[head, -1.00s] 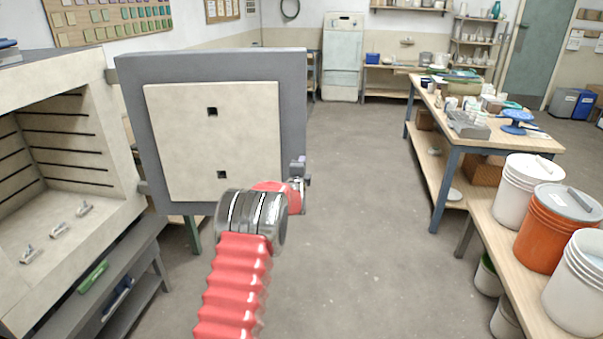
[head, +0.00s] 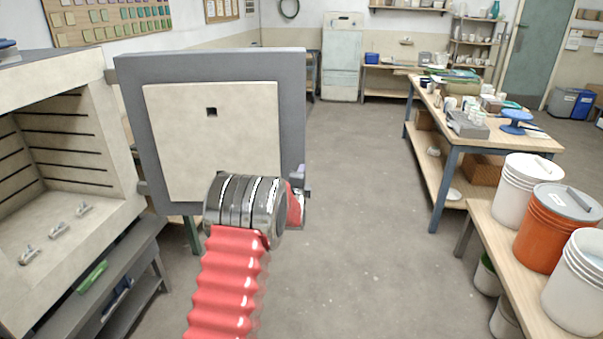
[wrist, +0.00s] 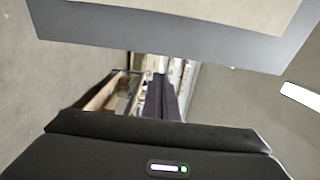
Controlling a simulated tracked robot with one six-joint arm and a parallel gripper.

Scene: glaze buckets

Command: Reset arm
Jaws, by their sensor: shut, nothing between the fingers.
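My arm rises at the bottom of the head view, a red ribbed sleeve with a dark ringed joint, in front of the open kiln door (head: 225,135). My gripper's tips are hidden behind the arm there. In the wrist view, the dark body of my gripper fills the bottom, with a small green light. Its fingers (wrist: 164,95) seem to be the dark narrow strips above that body, shut and empty. The grey edge of a pale panel, probably the same door, crosses the top of the wrist view.
The kiln (head: 65,150) stands open at left. At right, a bench holds white buckets (head: 527,185) and an orange bucket (head: 555,230) with a grey lid. A cluttered worktable (head: 525,145) stands behind. The floor (head: 350,200) between is clear.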

